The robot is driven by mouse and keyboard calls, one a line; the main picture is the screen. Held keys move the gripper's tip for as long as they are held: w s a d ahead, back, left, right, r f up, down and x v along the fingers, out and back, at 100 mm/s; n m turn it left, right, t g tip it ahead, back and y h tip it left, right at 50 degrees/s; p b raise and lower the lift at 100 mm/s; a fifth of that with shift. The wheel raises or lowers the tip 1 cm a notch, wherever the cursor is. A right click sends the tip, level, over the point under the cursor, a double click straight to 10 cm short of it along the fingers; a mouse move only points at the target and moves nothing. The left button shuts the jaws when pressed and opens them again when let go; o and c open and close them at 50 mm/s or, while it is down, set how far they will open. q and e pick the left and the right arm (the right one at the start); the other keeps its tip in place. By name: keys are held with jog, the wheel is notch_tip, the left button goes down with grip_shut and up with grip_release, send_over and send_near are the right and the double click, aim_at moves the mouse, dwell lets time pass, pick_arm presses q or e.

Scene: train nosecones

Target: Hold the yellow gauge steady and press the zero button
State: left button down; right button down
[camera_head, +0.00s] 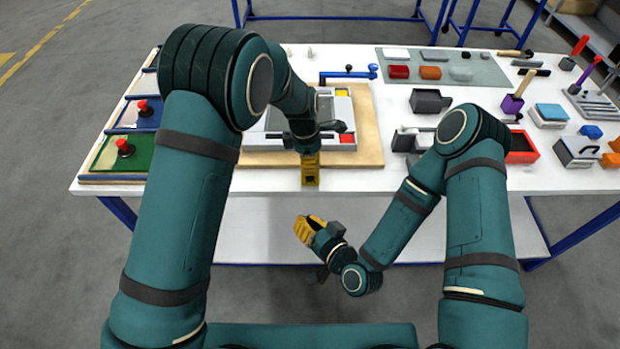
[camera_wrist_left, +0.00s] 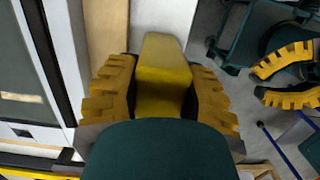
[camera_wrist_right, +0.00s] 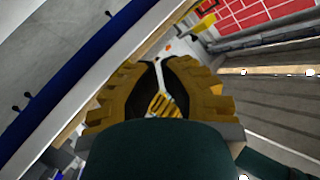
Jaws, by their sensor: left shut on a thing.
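The yellow gauge (camera_head: 310,182) is at the table's front edge, below my left gripper (camera_head: 309,160) in the head view. In the left wrist view the gauge (camera_wrist_left: 163,75) sits between the two yellow ridged fingers of my left gripper (camera_wrist_left: 163,85), which is shut on it. My right gripper (camera_head: 306,229) is in front of the table, lower than the gauge and apart from it. Its fingers also show at the right of the left wrist view (camera_wrist_left: 284,78). I cannot make out the zero button.
A grey tray (camera_head: 270,138) with yellow and red squares lies on a wooden board (camera_head: 370,150) behind the gauge. A blue lever (camera_head: 345,74) stands behind it. Red knobs (camera_head: 124,147) are at the left; a red bin (camera_head: 522,147) and blocks are at the right.

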aim_at(310, 178)
jog(key=shift+s+a+r+t+y, duration=0.1)
jog(key=shift+a+r+t+y, duration=0.1)
jog(key=shift+r+t, duration=0.15)
jog(key=shift+s+a+r+t+y, duration=0.1)
jog(key=shift+r+t+y, duration=0.15)
jog(key=shift+r, duration=0.15)
jog(key=shift+w, duration=0.2)
jog(key=shift+w, duration=4.3)
jog(key=shift+w, duration=0.1)
jog(key=shift+w, duration=0.3)
jog(key=shift+w, duration=0.6)
jog(key=shift+s, duration=1)
